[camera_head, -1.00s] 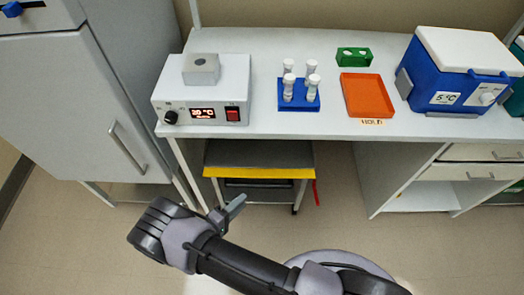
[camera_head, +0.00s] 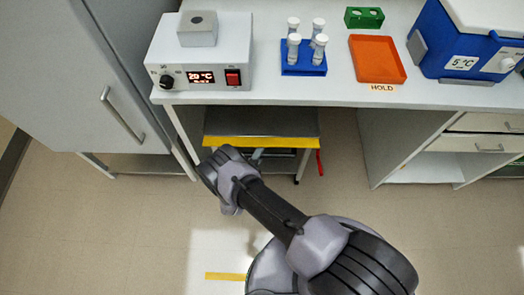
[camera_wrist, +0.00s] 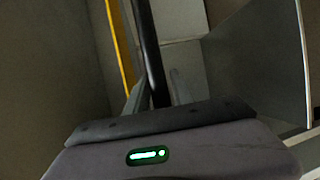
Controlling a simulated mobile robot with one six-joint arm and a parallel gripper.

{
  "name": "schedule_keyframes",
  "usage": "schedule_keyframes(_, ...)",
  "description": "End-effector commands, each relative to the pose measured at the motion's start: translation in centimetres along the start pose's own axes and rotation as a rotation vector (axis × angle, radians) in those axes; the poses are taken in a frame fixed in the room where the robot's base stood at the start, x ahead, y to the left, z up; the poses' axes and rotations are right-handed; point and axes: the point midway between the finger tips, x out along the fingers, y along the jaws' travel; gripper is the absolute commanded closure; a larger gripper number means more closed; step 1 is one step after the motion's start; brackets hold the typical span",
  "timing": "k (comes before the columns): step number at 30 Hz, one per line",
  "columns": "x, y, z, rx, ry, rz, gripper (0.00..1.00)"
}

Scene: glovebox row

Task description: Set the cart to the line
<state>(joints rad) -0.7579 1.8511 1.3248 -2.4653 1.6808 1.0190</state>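The cart (camera_head: 262,125) stands under the bench, with a grey top, a yellow front edge (camera_head: 255,143) and a red lever (camera_head: 320,162) on its right side. A yellow line (camera_head: 226,276) lies on the floor in front of it, partly hidden by my arm. My gripper (camera_head: 258,157) is at the cart's front, its fingers mostly hidden in the head view. In the wrist view, my gripper's fingers (camera_wrist: 157,92) stand apart on either side of a dark bar (camera_wrist: 152,55), seemingly the cart's handle. The yellow edge (camera_wrist: 120,50) shows beside it. I see no clear grip.
The bench (camera_head: 330,97) above carries a heater box (camera_head: 200,50), a blue tube rack (camera_head: 303,70), an orange tray (camera_head: 377,60) and a blue cooler (camera_head: 455,50). A cabinet (camera_head: 70,70) stands left and drawers (camera_head: 480,143) stand right. Floor in front is clear.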

Motion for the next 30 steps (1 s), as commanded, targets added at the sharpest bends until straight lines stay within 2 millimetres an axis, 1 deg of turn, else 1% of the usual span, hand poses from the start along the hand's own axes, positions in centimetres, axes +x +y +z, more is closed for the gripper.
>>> schedule_keyframes(1,0.53,-0.11,0.05,0.001,-0.002,0.0,0.71)
schedule_keyframes(4,1.09,-0.03,0.02,0.0,0.0,0.0,0.71)
schedule_keyframes(12,1.27,0.07,0.03,0.0,0.0,0.0,0.71)
schedule_keyframes(13,1.27,0.06,0.03,0.0,0.0,0.0,0.75)
schedule_keyframes(15,1.26,0.06,0.03,-0.001,0.0,0.0,0.89)
schedule_keyframes(17,1.25,0.06,0.03,0.0,0.0,0.0,1.0)
schedule_keyframes(30,1.24,0.06,0.02,0.0,0.0,0.0,1.0)
